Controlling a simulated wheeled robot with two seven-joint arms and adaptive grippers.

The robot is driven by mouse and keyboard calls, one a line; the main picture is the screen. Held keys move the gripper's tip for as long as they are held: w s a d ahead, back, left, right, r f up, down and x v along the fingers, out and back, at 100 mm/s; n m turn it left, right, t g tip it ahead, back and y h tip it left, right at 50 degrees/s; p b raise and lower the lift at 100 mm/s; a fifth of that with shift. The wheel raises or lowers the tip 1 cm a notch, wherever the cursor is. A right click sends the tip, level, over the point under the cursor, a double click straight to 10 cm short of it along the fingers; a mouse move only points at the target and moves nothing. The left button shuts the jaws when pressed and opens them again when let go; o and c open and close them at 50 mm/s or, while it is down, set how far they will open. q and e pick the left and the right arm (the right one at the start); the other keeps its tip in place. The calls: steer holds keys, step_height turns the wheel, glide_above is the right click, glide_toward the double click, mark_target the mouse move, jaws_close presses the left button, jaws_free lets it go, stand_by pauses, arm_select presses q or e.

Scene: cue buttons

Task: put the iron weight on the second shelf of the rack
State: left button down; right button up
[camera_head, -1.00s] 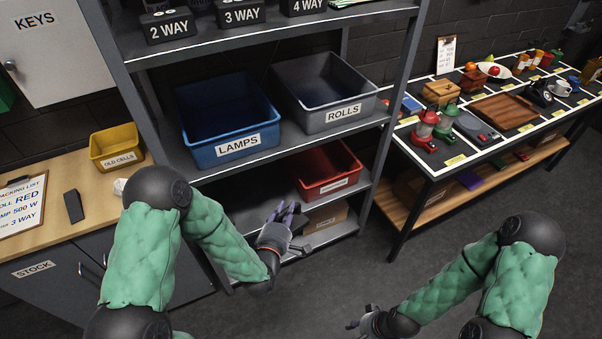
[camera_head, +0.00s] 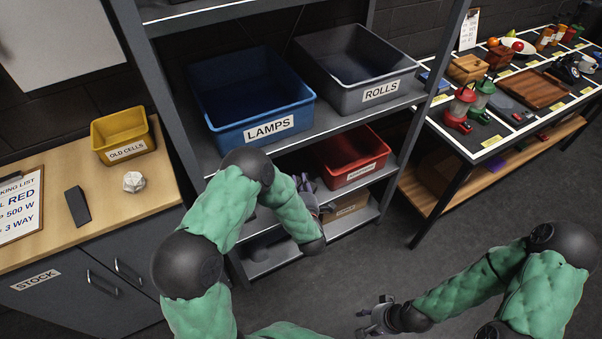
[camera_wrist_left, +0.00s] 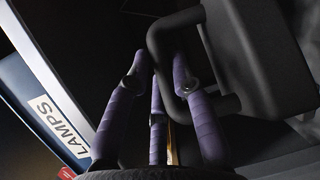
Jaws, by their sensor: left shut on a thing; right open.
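The iron weight (camera_wrist_left: 250,60) is a dark block with a thick loop handle in the left wrist view. My left gripper (camera_wrist_left: 160,75) is shut on the handle, its purple fingers around it. In the head view my left gripper (camera_head: 308,188) is at the rack's lower shelves, left of the red bin and partly hidden by my arm; the weight cannot be made out there. The rack (camera_head: 300,135) has a shelf with the blue LAMPS bin (camera_head: 250,100) and grey ROLLS bin (camera_head: 355,75), and lower shelves below it. My right gripper (camera_head: 372,315) is open and empty over the floor.
A red bin (camera_head: 352,160) stands on the shelf below the ROLLS bin, with a cardboard box (camera_head: 345,208) beneath. A wooden counter (camera_head: 110,215) with a yellow bin (camera_head: 123,137) is left. A display table (camera_head: 490,150) stands right. The floor between is clear.

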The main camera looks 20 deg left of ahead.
arm_select(q)
steer(key=f+y, duration=0.1)
steer(key=f+n+g+b, duration=0.1)
steer(key=f, duration=0.1)
steer(key=a+f+n+g+y+b, duration=0.1)
steer(key=shift+w+f+y, duration=0.3)
steer(key=shift+w+f, duration=0.05)
steer(key=shift+w, duration=0.05)
steer(key=shift+w+a+f+b, duration=0.75)
steer(key=shift+a+f+b, duration=0.6)
steer(key=shift+a+f, duration=0.9)
steer(key=shift+w+a+f+b, duration=0.8)
steer(key=shift+a+f+b, duration=0.6)
steer(key=shift+a+f, duration=0.75)
steer(key=shift+w+a+f+b, duration=0.75)
steer(key=shift+a+f+b, duration=0.6)
steer(key=shift+a+f, duration=0.9)
steer(key=shift+r, duration=0.15)
steer(key=c, duration=1.1)
jaws_free()
steer(key=shift+s+d+f, duration=0.1)
steer(key=shift+s+f, duration=0.15)
steer(key=shift+f, duration=0.15)
steer(key=shift+r, duration=0.1)
